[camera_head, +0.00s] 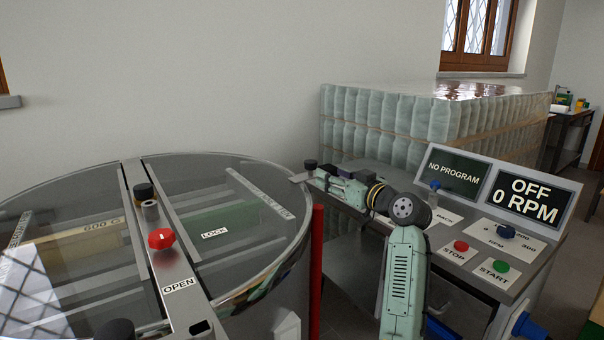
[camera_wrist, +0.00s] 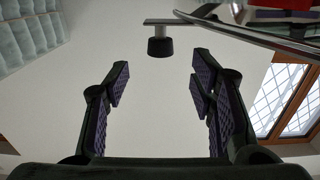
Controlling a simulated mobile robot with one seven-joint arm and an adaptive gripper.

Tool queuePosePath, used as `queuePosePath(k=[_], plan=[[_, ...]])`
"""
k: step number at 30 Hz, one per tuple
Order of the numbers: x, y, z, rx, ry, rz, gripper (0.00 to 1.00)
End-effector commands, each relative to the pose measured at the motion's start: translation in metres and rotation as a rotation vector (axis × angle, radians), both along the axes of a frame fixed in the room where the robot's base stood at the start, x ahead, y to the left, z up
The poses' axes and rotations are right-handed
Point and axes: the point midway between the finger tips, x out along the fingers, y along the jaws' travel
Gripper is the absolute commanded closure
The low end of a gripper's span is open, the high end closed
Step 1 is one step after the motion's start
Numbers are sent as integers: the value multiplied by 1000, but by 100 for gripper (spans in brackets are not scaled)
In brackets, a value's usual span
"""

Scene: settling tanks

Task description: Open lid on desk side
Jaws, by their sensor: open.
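The round tank (camera_head: 305,270) has a clear lid (camera_head: 235,172) in two halves, split by a metal bar (camera_head: 172,262). The desk-side half lies flat and looks closed. A metal tab with a black knob (camera_head: 310,164) sticks out from its rim towards the desk. In the wrist view the knob (camera_wrist: 161,47) hangs from its tab beyond my fingertips, roughly midway between them. My gripper (camera_wrist: 160,85) is open and empty. In the head view it (camera_head: 322,178) is close beside the tab; contact cannot be told.
A red knob (camera_head: 161,239) and black knobs sit on the bar, beside an OPEN label. The control desk (camera_head: 455,265) with STOP and START buttons stands right of my arm. A red post (camera_head: 316,250) is beside the tank. Wrapped bottles (camera_head: 400,125) are stacked behind.

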Motion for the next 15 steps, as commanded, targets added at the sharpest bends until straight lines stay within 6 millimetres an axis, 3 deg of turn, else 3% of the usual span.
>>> queuePosePath(k=[5,15], plan=[[13,10,4,2,0,2,49],[64,48,4,2,1,2,49]])
